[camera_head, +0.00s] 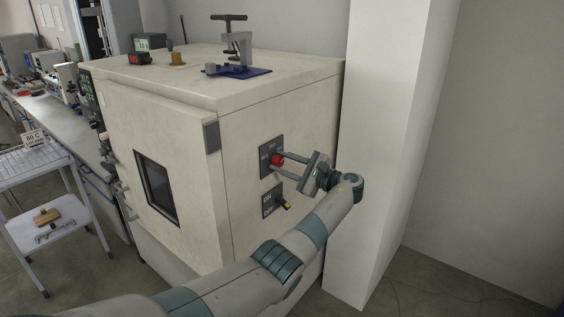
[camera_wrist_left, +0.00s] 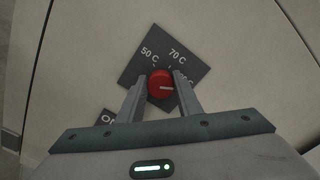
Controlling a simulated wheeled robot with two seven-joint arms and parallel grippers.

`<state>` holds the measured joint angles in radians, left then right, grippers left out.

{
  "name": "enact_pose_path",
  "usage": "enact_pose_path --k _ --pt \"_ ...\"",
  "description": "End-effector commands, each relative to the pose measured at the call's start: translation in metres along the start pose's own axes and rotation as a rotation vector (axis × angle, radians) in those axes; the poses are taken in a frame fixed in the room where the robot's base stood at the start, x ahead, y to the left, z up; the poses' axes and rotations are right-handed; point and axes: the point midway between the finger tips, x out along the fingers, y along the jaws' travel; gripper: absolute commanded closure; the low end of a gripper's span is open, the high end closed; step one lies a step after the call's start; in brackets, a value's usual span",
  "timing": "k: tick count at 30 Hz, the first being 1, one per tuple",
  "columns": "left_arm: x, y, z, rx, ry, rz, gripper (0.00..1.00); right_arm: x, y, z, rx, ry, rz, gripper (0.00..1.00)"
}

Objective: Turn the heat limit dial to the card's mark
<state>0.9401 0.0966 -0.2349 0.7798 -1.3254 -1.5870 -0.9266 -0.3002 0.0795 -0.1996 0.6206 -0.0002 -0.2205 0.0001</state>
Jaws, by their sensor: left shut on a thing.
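The red heat limit dial (camera_head: 277,160) sits on a dark plate (camera_head: 265,150) on the side of the large cream oven. My left gripper (camera_head: 282,164) is shut on the dial, one finger on each side. In the left wrist view the red dial (camera_wrist_left: 160,84) is between the fingertips (camera_wrist_left: 156,88), and its white line points right. The plate (camera_wrist_left: 140,62) reads 50 C and 70 C; a third label at right is partly hidden by a finger. The card (camera_head: 35,138) on the cart at left appears to read 80 C. My right gripper is out of view.
A second plate with a yellow-tipped switch (camera_head: 284,204), marked ON, lies just below the dial. A wall column (camera_head: 385,140) stands close to the right of the oven. A stand on a blue base (camera_head: 238,70) and small items sit on top of the oven.

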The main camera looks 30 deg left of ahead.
Motion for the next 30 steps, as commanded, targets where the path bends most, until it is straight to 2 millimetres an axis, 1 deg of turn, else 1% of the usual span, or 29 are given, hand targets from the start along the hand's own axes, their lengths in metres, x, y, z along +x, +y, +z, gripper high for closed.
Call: enact_pose_path --k 6,7,9,18,22,26,30 --pt "-0.001 -0.001 -0.001 0.002 0.002 -0.002 0.91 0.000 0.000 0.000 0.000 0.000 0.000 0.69" --pt "-0.001 -0.001 -0.001 0.001 0.001 -0.002 0.64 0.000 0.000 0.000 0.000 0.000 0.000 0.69" --pt "-0.001 0.000 -0.001 0.001 0.001 -0.002 0.50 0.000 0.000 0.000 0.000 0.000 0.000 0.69" --pt "-0.001 0.000 0.000 0.000 0.000 0.000 0.50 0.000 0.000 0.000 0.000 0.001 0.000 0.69" --pt "-0.004 0.001 -0.001 0.000 0.001 0.000 0.50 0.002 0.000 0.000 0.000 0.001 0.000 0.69" --pt "-0.014 0.002 -0.002 0.000 0.002 0.000 0.50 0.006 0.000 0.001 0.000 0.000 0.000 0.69" --pt "-0.032 0.002 -0.003 -0.001 0.002 0.000 0.50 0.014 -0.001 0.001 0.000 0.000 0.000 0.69"
